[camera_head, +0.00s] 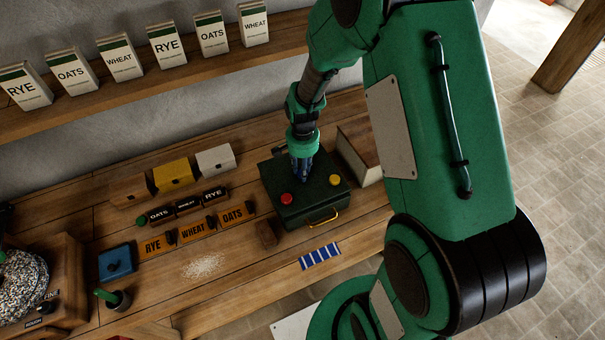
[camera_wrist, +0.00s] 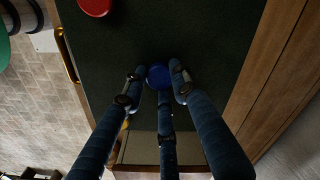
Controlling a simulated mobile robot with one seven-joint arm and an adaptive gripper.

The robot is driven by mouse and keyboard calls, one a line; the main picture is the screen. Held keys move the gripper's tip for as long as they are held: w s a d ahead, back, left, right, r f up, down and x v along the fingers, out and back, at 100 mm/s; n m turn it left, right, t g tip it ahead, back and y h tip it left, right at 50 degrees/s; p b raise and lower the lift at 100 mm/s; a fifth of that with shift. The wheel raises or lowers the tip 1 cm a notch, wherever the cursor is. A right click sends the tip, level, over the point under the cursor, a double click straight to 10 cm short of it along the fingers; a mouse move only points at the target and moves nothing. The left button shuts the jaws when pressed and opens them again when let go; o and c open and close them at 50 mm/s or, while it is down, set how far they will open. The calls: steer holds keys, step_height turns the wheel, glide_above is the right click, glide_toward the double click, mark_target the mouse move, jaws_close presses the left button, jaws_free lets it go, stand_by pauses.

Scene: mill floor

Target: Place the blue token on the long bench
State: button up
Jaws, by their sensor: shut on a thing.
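The blue token (camera_wrist: 158,76) shows between my gripper's fingertips in the wrist view, over the dark green top of a box (camera_head: 300,215). My gripper (camera_head: 304,180) points down at the box top and is shut on the token. In the head view the fingers hide the token. I cannot tell whether it still touches the box top. A red token (camera_head: 286,198) and a yellow token (camera_head: 334,180) sit on the same box top, either side of my gripper. The long wooden bench (camera_head: 245,265) runs under the box.
A blue-and-white striped strip (camera_head: 320,256) lies near the bench's front edge, right of a small wooden block (camera_head: 266,234). Labelled orange blocks (camera_head: 193,229) and spilled grain (camera_head: 203,266) lie left. A wooden bin (camera_head: 360,152) stands right of the box. A shelf (camera_head: 150,87) with cartons is behind.

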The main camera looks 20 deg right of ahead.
steer(key=shift+r, duration=0.5)
step_height(320, 180, up, 3)
steer(key=shift+s+f, duration=0.1)
steer(key=s+a+r, duration=0.1)
steer(key=s+a, duration=0.1)
steer(key=s, duration=1.3)
steer(key=shift+s+p, duration=0.35)
steer(key=shift+w+r, duration=0.1)
steer(key=n, duration=0.4)
glide_above(294, 179)
steer(key=shift+b, duration=0.35)
steer(key=w+a+n, duration=0.2)
steer(key=w, duration=0.6)
steer(key=w+a+f+n, duration=0.1)
steer(key=w+n, duration=0.2)
steer(key=w, duration=0.4)
steer(key=shift+w+a+f+b, duration=0.2)
steer(key=shift+w+a+b, duration=0.15)
steer(key=shift+s, duration=0.1)
